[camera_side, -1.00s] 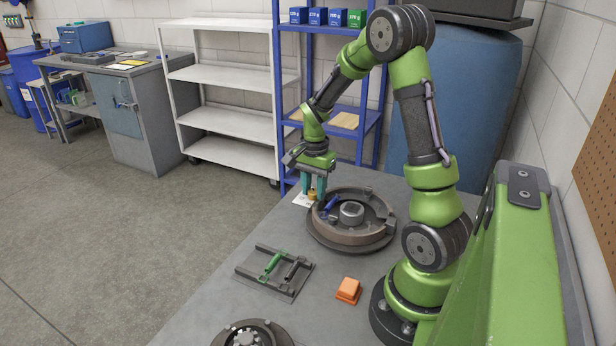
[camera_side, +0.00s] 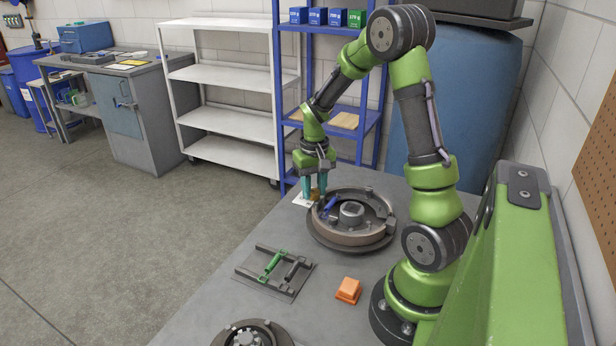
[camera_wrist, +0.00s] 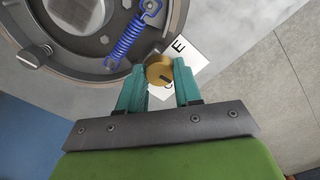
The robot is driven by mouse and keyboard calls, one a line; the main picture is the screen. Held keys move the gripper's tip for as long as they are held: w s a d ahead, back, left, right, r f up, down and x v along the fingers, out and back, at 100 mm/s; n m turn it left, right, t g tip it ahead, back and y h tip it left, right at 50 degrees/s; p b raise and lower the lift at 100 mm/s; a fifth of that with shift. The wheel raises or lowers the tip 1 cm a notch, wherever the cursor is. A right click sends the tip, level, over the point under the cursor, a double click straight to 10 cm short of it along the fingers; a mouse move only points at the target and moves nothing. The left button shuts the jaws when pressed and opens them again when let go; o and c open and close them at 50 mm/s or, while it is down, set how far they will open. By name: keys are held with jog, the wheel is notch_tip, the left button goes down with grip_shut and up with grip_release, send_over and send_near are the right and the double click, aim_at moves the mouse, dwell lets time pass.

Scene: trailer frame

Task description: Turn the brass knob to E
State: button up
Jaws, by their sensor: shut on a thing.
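The round brass knob (camera_wrist: 159,70) is between the teal fingers of my gripper (camera_wrist: 160,84) in the wrist view. My gripper is shut on it. A dark mark shows on the knob's top near its lower right edge, away from the E. The knob sits over a white card (camera_wrist: 188,60) with a black letter E on it, at the upper right of the knob. In the side view the knob (camera_side: 314,195) is partly hidden behind the fingers of my gripper (camera_side: 315,192).
A round brake drum assembly (camera_side: 351,240) with a blue spring (camera_wrist: 127,38) stands close beside the knob. A rack with a green cylinder (camera_side: 271,263) and an orange block (camera_side: 348,290) lie nearer on the grey table. Another round part (camera_side: 250,338) is at the front edge.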

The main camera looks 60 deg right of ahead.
aim_at(314, 191)
jog(key=n, duration=0.3)
jog(key=shift+r+n, duration=0.1)
jog(key=shift+n, duration=0.3)
jog(key=n, duration=0.4)
jog(key=shift+n, duration=0.3)
jog(key=n, duration=0.4)
jog(key=shift+n, duration=2.1)
jog(key=o, duration=1)
jog(key=shift+o, duration=0.2)
notch_tip(314, 191, up, 17)
